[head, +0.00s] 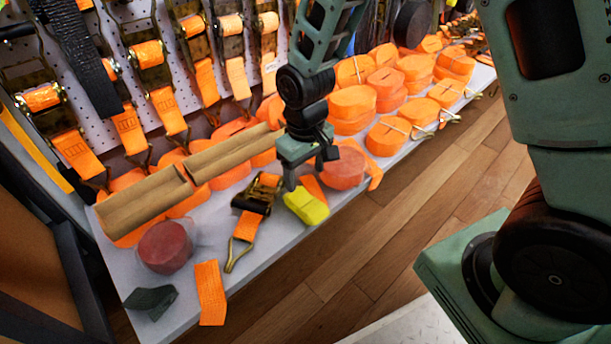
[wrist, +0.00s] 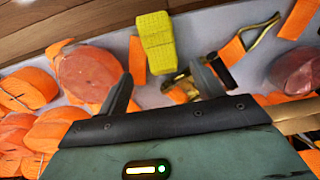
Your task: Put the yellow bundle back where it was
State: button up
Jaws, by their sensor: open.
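The yellow bundle (head: 306,207) lies on the white shelf near its front edge, to the right of a ratchet buckle with an orange strap. My gripper (head: 305,176) is above and just behind it, pointing down, with nothing between its fingers. In the wrist view the yellow bundle (wrist: 157,43) sits beyond the open fingertips (wrist: 161,70), roughly in line with the gap between them. Its whole ribbed top shows there. The frames do not show where the bundle was before.
Orange strap rolls (head: 352,103) crowd the shelf to the right and behind. A reddish roll (head: 345,168) is close right of my gripper. Straps hang on the pegboard. Wooden floor lies in front.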

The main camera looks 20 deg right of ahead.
jog(key=s+a+r+n, duration=0.2)
jog(key=s+a+r, duration=0.1)
jog(key=s+r, duration=0.4)
jog(key=s+a+r+n, duration=0.2)
jog(key=s+r, duration=0.6)
jog(key=s, duration=0.5)
jog(key=shift+a+y, duration=0.3)
jog(key=shift+a, duration=0.3)
notch_tip(320, 180, up, 43)
jog(key=p, duration=4.3)
